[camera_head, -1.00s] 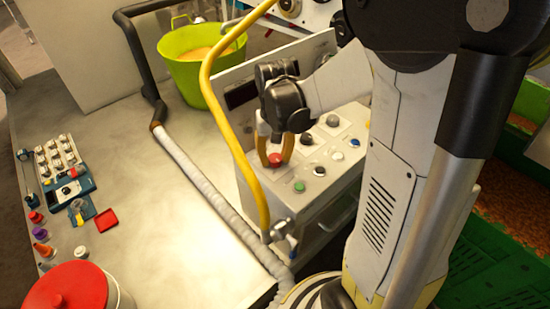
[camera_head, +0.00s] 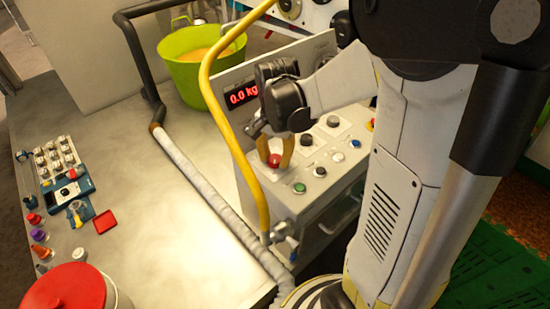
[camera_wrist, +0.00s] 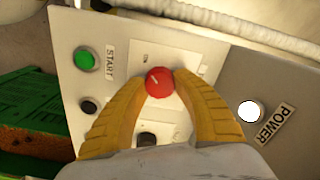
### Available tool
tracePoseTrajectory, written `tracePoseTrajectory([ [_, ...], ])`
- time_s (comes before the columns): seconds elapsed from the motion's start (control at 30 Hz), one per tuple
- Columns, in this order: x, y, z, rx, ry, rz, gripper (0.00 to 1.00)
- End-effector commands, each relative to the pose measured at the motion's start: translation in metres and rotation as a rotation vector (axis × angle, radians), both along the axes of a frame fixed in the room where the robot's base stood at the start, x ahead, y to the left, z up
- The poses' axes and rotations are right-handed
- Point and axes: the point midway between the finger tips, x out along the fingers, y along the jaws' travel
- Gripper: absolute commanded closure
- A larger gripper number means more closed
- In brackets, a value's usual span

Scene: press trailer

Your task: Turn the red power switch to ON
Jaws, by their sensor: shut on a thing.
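The red power switch (camera_wrist: 159,82) is a round knob with a short white line on its face, on the pale control panel (camera_wrist: 120,75). My gripper (camera_wrist: 158,84) is shut on it, one yellow finger on each side. A small label, probably ON, is beside the knob. The switch (camera_head: 274,160) also shows in the head view, below my gripper (camera_head: 274,152). A white lamp (camera_wrist: 249,111) by the POWER label looks lit.
A green START button (camera_wrist: 86,59) and black buttons sit close to the switch. A yellow curved pipe (camera_head: 225,130) and a pale hose (camera_head: 205,195) run left of the panel. A green tub (camera_head: 200,65) stands behind. The worktop's middle is clear.

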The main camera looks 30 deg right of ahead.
Motion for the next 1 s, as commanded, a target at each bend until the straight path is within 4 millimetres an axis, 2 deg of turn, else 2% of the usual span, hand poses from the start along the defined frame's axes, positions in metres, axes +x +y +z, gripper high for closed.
tracePoseTrajectory([
  [0.5, -0.0006, 0.0001, -0.0005, 0.000, 0.001, -0.019, 0.97],
  [0.53, -0.0006, 0.0001, -0.0005, 0.000, 0.001, -0.019, 0.61],
  [0.6, -0.0006, 0.0001, -0.0004, 0.000, 0.001, -0.019, 0.41],
  [0.9, -0.0001, 0.0000, 0.0004, 0.000, 0.000, -0.018, 0.41],
  [1.0, -0.0001, 0.0000, 0.0068, 0.000, 0.000, -0.018, 0.41],
])
